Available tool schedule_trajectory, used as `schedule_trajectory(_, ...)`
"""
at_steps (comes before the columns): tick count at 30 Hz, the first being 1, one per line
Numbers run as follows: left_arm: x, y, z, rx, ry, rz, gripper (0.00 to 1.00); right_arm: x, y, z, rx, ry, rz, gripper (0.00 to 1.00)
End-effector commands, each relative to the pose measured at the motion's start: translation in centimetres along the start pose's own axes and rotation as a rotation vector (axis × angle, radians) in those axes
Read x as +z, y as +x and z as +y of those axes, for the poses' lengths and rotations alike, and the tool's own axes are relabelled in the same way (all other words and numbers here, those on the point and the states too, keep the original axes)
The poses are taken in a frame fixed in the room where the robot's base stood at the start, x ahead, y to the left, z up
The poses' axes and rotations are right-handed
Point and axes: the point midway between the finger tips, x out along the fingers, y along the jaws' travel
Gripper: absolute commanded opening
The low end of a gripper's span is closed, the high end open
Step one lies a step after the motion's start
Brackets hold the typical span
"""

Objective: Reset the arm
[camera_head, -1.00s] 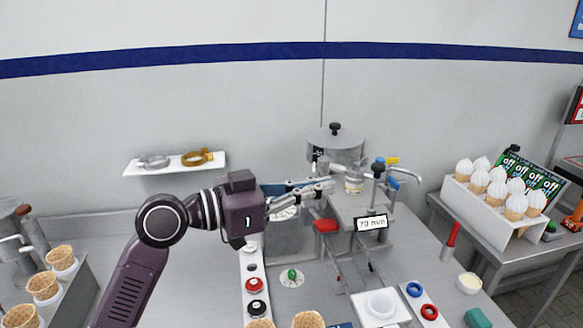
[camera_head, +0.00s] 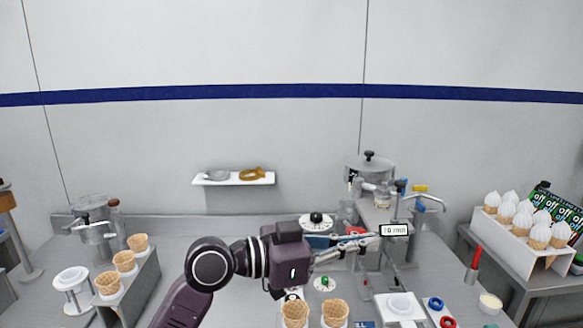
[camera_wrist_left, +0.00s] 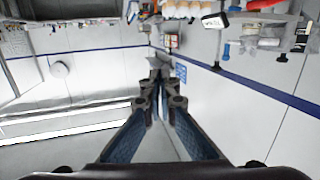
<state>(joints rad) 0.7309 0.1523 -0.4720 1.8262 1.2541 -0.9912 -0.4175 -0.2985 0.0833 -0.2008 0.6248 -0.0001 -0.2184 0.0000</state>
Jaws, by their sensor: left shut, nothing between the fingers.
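My left arm comes in from the lower left of the head view, with a dark purple wrist body. My left gripper (camera_head: 368,238) points right, in front of the dispensing machine, and looks shut and empty. In the left wrist view its blue-sided fingers (camera_wrist_left: 160,68) come together at the tips with nothing between them. My right arm and gripper are in neither view.
A metal machine (camera_head: 368,170) with a 70 min sign (camera_head: 394,230) stands behind the gripper. Two waffle cones (camera_head: 295,312) are below my wrist. A cone rack (camera_head: 135,280) stands left, and a white box of filled cones (camera_head: 510,238) right.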

Motion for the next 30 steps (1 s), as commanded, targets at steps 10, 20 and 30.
schedule_trajectory(10, 7.6, -1.6, -0.2, -0.086, -0.076, -0.106, 0.00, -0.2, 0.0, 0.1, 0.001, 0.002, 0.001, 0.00)
schedule_trajectory(20, 21.0, -7.0, 0.9, -0.277, -0.234, -0.324, 0.00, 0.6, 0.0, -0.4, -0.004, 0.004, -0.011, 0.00)
schedule_trajectory(30, 36.5, -19.9, 6.3, -0.596, -0.478, -0.683, 0.00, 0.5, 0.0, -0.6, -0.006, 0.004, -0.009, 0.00)
